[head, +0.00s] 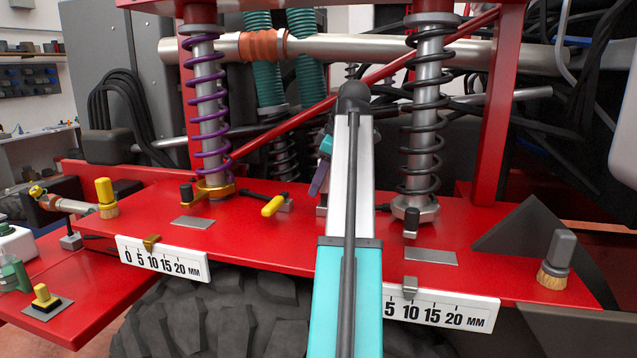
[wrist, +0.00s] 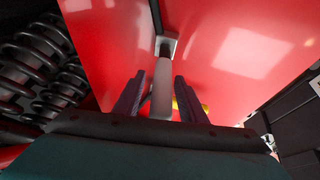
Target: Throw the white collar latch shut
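The white latch handle (wrist: 162,88) shows in the wrist view, lying between my two fingers. It joins a grey bracket (wrist: 168,47) on the red plate. My gripper (wrist: 161,97) is open around the handle, with a small gap visible on each side; depth contact cannot be told. In the head view my gripper (head: 319,178) is partly hidden behind my own white and teal arm, low over the red deck (head: 240,240). The white latch is mostly or fully hidden there.
A yellow-handled latch (head: 272,206) is left of my gripper. A purple spring (head: 208,92) stands left and a black spring (head: 424,110) right. Scales marked in MM (head: 165,262) line the deck's front edge. Dark coils (wrist: 40,70) show left in the wrist view.

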